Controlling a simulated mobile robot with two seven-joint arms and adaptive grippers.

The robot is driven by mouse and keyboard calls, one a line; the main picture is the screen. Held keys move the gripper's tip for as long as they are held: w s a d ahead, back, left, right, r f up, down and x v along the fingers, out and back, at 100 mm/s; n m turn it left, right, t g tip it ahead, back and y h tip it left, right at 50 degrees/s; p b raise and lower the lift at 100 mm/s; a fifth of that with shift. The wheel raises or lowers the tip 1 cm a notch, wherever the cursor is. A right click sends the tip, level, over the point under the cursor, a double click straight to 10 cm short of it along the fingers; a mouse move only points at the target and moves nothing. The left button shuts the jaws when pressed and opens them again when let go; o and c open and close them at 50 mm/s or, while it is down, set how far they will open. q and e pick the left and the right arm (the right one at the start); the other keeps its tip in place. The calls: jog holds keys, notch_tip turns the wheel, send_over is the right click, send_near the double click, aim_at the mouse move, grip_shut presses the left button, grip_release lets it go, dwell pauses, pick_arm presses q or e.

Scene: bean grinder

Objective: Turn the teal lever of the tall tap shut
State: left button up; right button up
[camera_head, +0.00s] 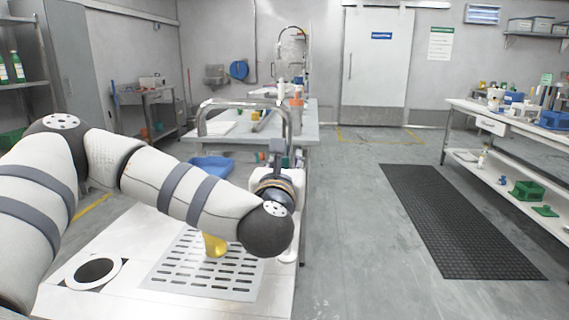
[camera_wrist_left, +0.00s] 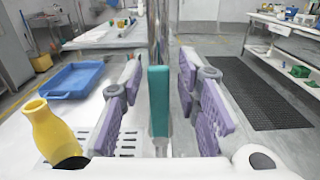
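The teal lever (camera_wrist_left: 158,100) stands upright in the left wrist view, in front of the shiny metal post of the tall tap (camera_wrist_left: 160,35). My left gripper (camera_wrist_left: 157,97) is open, with one purple-padded finger on each side of the lever. Gaps show between the lever and both fingers. In the head view the tap's grey arched spout (camera_head: 245,104) rises beyond my left gripper (camera_head: 280,155). My left wrist and forearm hide much of the tap's lower part there. My right gripper is not in view.
A yellow bottle (camera_head: 213,245) stands on the slotted drain plate (camera_head: 190,283), left of my gripper. A blue tray (camera_head: 210,167) lies behind it. A long bench (camera_head: 310,133) stretches away beyond the tap. The floor to the right, with a black mat (camera_head: 450,220), is clear.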

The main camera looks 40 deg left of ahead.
pick_arm(q)
jog(key=v, duration=0.7)
jog(key=shift+s+d, duration=0.2)
jog(key=shift+s, duration=0.05)
